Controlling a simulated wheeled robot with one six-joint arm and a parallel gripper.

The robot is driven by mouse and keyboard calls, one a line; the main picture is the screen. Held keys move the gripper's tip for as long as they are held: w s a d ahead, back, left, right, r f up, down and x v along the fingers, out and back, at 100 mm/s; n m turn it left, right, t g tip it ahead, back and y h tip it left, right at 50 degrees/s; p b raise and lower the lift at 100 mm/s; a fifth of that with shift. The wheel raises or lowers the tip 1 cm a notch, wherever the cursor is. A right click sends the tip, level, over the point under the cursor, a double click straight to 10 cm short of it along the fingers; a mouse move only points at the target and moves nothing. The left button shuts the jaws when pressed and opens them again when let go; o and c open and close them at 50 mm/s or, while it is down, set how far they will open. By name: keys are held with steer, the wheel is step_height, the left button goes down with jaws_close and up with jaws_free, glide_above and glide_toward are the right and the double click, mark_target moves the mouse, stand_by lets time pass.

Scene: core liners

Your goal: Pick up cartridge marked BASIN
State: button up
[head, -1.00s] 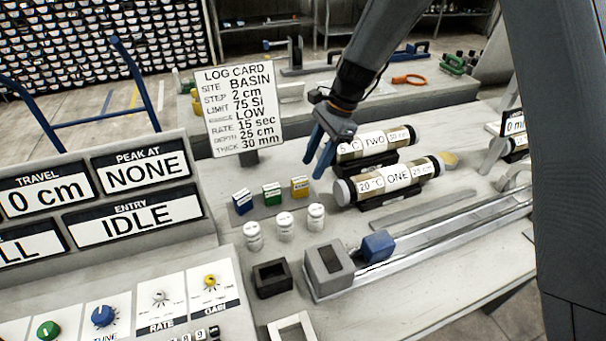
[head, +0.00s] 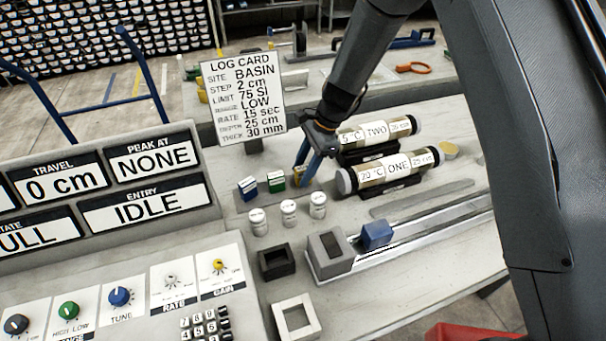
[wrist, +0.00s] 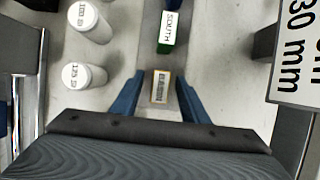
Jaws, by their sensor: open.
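In the head view the same cartridge (head: 298,178) is partly hidden behind my fingers. My gripper (head: 309,160) is open and above it; in the wrist view its blue fingers (wrist: 157,96) lie on either side of the cartridge, and I cannot tell whether they touch it. The green cartridge (head: 276,182), marked SOUTH in the wrist view (wrist: 168,30), and a blue cartridge (head: 247,188) stand to its left in the head view.
Several white vials (head: 288,212) stand in front of the cartridges. Core tubes ONE (head: 400,168) and TWO (head: 377,132) lie close on the right. The log card (head: 243,98) stands behind, naming BASIN. A rail with a blue block (head: 377,235) lies in front.

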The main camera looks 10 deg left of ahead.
jaws_close()
steer(key=shift+r, duration=0.1)
